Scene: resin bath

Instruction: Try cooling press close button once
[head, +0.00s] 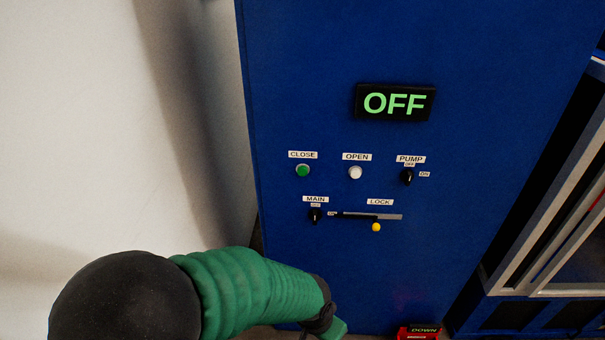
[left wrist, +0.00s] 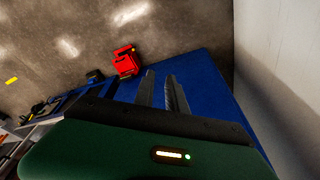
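The green CLOSE button (head: 302,171) sits at the left of the upper row on a blue control panel (head: 310,60). The white OPEN button (head: 355,173) is to its right. A black display (head: 396,102) above reads OFF in green. My right gripper is in neither view.
A black PUMP switch (head: 406,177), a black MAIN switch (head: 315,216) and a LOCK slot with a yellow knob (head: 376,227) share the panel. A red DOWN pedal (head: 418,332) is at the bottom. A pale wall (head: 70,120) stands left; a framed machine opening is right.

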